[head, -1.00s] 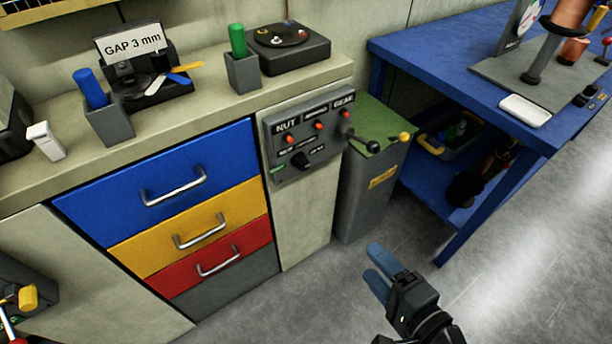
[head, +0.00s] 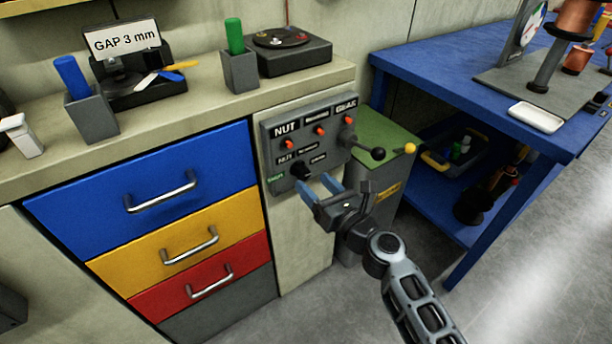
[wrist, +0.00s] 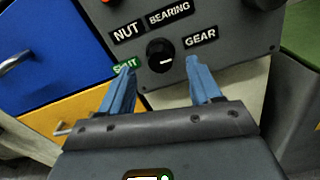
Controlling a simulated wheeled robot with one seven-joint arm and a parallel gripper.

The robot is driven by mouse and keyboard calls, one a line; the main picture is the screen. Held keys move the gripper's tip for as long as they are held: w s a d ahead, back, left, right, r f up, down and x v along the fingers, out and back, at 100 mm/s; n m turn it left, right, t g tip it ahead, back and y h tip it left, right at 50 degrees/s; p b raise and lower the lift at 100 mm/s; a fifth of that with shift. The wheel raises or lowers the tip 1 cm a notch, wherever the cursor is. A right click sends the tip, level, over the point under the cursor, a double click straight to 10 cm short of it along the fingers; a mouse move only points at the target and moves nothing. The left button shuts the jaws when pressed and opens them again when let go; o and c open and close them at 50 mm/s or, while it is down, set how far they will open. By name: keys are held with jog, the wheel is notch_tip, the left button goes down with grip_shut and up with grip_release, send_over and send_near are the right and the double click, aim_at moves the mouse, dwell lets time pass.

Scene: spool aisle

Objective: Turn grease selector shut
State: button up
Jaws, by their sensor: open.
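The grease selector is a black round knob (wrist: 160,55) with a white pointer mark, low on a grey control panel (head: 336,125). In the wrist view its mark sits on the right side of the knob, towards the GEAR label (wrist: 201,37) rather than the green SHUT label (wrist: 124,65). The labels NUT (wrist: 126,32) and BEARING (wrist: 169,12) lie above it. The knob also shows in the head view (head: 300,170). My gripper (head: 328,183) is open and empty, just in front of the knob. Its blue fingers (wrist: 157,78) lie left and right below the knob, apart from it.
Red buttons (head: 320,131) and a black-balled lever (head: 377,153) are on the panel above. A green-topped grey bin (head: 390,135) with a yellow ball stands to the right. Blue, yellow and red drawers (head: 150,190) are left. A blue bench (head: 440,60) is far right.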

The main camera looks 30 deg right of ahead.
aim_at(305, 175)
jog(key=shift+w+a, duration=0.1)
jog(key=shift+w, duration=2.2)
jog(key=c, duration=1)
